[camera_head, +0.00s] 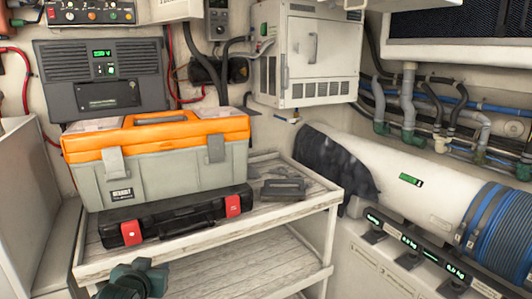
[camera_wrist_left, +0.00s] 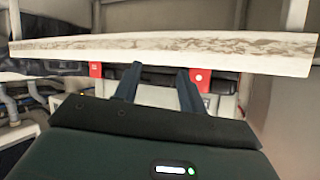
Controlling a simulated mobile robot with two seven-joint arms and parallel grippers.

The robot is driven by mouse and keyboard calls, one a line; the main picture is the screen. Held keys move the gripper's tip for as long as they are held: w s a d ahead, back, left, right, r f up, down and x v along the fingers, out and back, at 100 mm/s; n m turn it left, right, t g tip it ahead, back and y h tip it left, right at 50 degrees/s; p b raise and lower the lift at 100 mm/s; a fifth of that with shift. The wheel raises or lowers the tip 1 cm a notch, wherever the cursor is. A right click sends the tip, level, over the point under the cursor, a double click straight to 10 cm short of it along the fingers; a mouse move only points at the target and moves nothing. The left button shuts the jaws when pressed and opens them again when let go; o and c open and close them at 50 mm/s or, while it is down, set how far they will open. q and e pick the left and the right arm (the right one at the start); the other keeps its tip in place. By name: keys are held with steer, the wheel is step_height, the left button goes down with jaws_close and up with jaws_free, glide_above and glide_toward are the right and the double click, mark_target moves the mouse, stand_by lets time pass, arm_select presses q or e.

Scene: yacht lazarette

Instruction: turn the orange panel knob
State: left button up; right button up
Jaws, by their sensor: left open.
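A control panel (camera_head: 92,13) with several small knobs is on the wall at the top left of the head view, partly cut off by the frame's top edge. My left gripper (camera_head: 142,268) is low at the front of the shelf unit, well below the panel. The left wrist view shows its two dark fingers (camera_wrist_left: 158,72) apart with nothing between them. The panel does not show clearly there. My right gripper is not in view.
An orange-lidded toolbox (camera_head: 155,150) and a black case (camera_head: 178,217) with red latches stand on the wooden shelf (camera_head: 270,222), below the panel. A dark grey wall unit (camera_head: 102,80) hangs between toolbox and panel. A white cabinet (camera_head: 308,55) is to the right.

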arm_select(q)
steer(key=s+d+f+m+h, duration=0.1)
steer(key=s+d+f, duration=0.3)
steer(key=s, duration=0.5)
steer(key=s+d+f+g+h, duration=0.1)
steer(key=s+d+f, duration=0.3)
steer(key=s, duration=0.5)
steer(key=s+d+f+m+g+h, duration=0.1)
steer(key=s+d+f+h, duration=0.2)
steer(key=s, duration=0.7)
step_height(320, 180, down, 5)
steer(key=shift+d+r+m+p, duration=0.15)
steer(key=shift+d+m+p, duration=0.2)
steer(key=shift+d, duration=0.65)
